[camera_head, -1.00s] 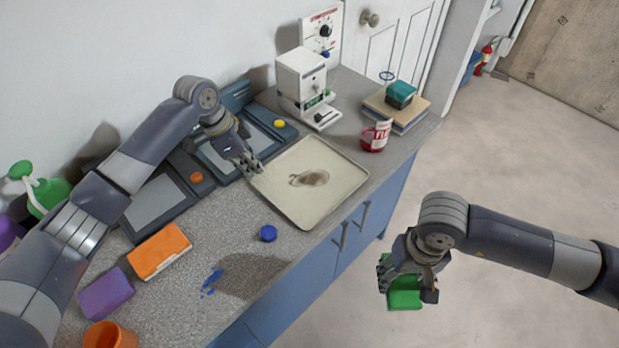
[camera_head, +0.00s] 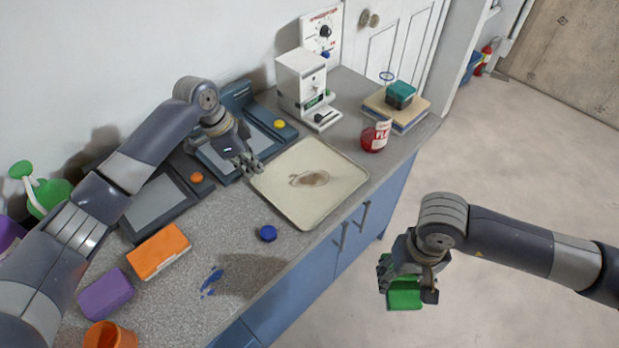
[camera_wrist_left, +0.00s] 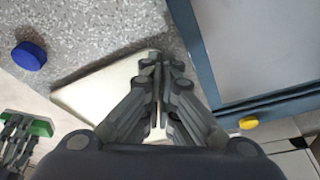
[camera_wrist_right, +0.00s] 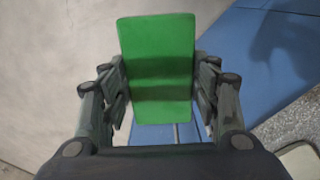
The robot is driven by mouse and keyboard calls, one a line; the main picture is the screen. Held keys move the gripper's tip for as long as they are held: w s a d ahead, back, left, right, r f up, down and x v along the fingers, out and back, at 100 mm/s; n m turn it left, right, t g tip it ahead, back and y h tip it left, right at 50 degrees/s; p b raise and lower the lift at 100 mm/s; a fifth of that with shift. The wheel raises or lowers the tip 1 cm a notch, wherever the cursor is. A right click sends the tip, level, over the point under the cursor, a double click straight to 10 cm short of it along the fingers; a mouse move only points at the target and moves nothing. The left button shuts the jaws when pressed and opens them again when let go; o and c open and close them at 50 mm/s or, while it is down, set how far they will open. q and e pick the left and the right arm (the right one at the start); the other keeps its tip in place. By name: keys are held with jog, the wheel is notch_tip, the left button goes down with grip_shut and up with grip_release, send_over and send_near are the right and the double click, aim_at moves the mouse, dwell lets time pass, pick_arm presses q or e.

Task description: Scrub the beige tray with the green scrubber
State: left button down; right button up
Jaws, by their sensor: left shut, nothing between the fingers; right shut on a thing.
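The beige tray (camera_head: 318,207) lies flat on the counter with a brownish stain (camera_head: 309,179) near its middle. It also shows in the left wrist view (camera_wrist_left: 88,98), partly hidden by my gripper. My left gripper (camera_head: 252,168) is shut and empty at the tray's left edge; whether it touches the tray I cannot tell. My right gripper (camera_head: 406,282) is shut on the green scrubber (camera_head: 404,299), off the counter's front and above the floor. The scrubber fills the space between the fingers in the right wrist view (camera_wrist_right: 157,62).
A blue cap (camera_head: 268,233) and a blue smear (camera_head: 211,282) are on the counter left of the tray. A red-and-white mug (camera_head: 374,138), a white machine (camera_head: 302,82) and stacked books (camera_head: 396,112) stand beyond it. An orange block (camera_head: 159,251) and a purple block (camera_head: 106,294) lie nearer.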

pick_arm(q)
jog(key=shift+f, duration=0.4)
pick_arm(e)
jog(key=shift+f, duration=0.15)
pick_arm(q)
jog(key=shift+r, duration=0.1)
